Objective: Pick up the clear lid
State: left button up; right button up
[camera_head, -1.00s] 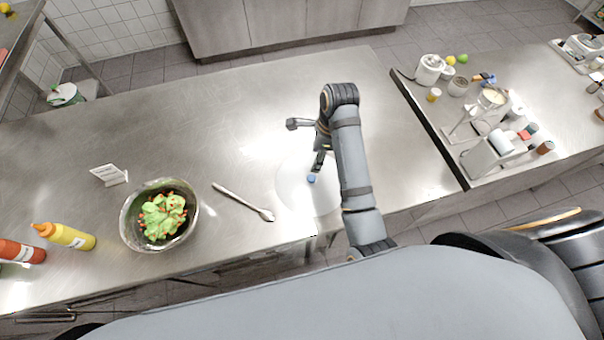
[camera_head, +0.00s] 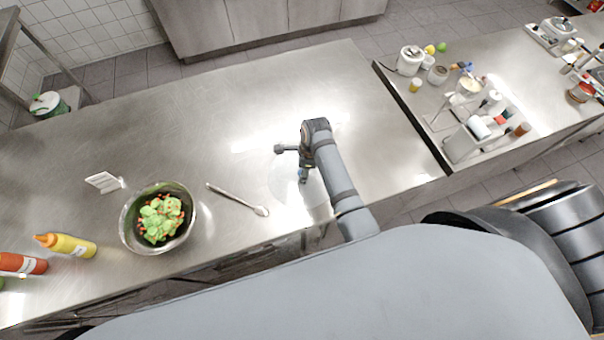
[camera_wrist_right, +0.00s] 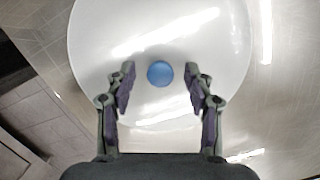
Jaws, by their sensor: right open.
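The clear lid (camera_head: 285,189) lies flat on the steel counter, a round see-through disc with a small blue knob (camera_head: 302,180) at its middle. In the right wrist view the lid (camera_wrist_right: 215,35) fills the upper middle, and the blue knob (camera_wrist_right: 160,73) sits between the fingertips and slightly beyond them. My right gripper (camera_wrist_right: 160,80) is open above the lid, one finger on each side of the knob with a gap to both. In the head view my right gripper (camera_head: 303,172) is partly hidden by its own arm. My left gripper is not in view.
A spoon (camera_head: 235,198) lies left of the lid. A condiment rack (camera_head: 465,147) is on the right counter. The counter behind the lid is clear.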

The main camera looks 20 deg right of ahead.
grip_shut()
jog(key=shift+w, duration=0.1)
dwell(0.3)
